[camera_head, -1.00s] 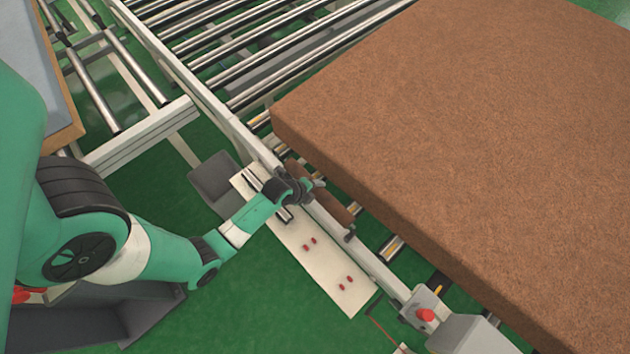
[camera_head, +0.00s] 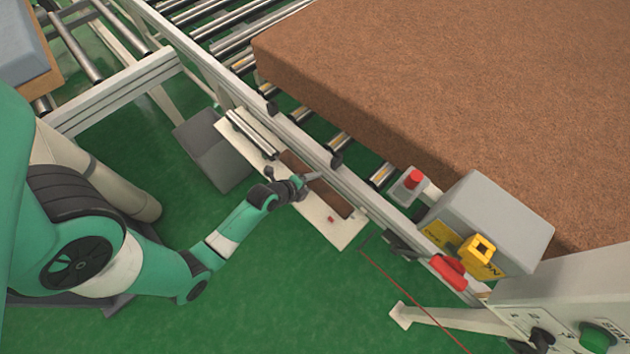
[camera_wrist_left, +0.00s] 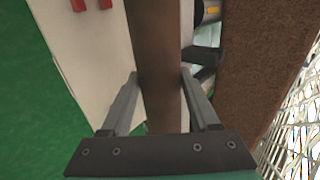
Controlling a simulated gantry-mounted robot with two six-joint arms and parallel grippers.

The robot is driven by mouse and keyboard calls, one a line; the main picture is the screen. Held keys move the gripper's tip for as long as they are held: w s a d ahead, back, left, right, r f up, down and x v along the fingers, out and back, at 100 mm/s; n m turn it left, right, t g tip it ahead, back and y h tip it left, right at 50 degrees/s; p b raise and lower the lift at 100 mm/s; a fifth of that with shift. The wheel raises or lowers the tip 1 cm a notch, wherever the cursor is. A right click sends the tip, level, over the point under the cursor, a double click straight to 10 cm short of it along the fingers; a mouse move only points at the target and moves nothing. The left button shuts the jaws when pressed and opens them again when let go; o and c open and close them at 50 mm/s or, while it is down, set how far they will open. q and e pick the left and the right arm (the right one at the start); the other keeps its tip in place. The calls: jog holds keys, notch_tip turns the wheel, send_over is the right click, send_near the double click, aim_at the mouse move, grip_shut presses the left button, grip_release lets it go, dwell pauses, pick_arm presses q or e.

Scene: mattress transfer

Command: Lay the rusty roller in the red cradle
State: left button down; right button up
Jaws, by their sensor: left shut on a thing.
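The rusty roller (camera_head: 333,199), a long brown cylinder, lies above a pale shelf plate (camera_head: 345,236) beside the conveyor rail. My left gripper (camera_head: 303,184) is shut around the middle of it. In the left wrist view the roller (camera_wrist_left: 157,60) passes between the two fingers of the gripper (camera_wrist_left: 160,80). A red cradle support (camera_head: 331,219) shows on the plate beside the roller; the rest of the cradle is hidden in the head view. My right gripper is not in view.
Shiny metal rollers (camera_head: 252,134) lie at the plate's far end, near a grey box (camera_head: 212,150). The white conveyor rail (camera_head: 300,135) and brown mattress (camera_head: 450,90) stand to the right. A red button (camera_head: 414,179) and control box (camera_head: 492,222) are at right.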

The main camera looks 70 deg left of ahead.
pick_arm(q)
jog(key=shift+a, duration=0.25)
jog(key=shift+d+f, duration=0.1)
jog(key=shift+d, duration=0.05)
notch_tip(320, 180, down, 8)
jog(key=b, duration=0.7)
jog(key=shift+w+f+b, duration=0.1)
jog(key=shift+f+b, duration=0.1)
jog(key=shift+b, duration=0.2)
jog(key=shift+c, duration=0.2)
grip_release()
jog(key=shift+f, duration=0.1)
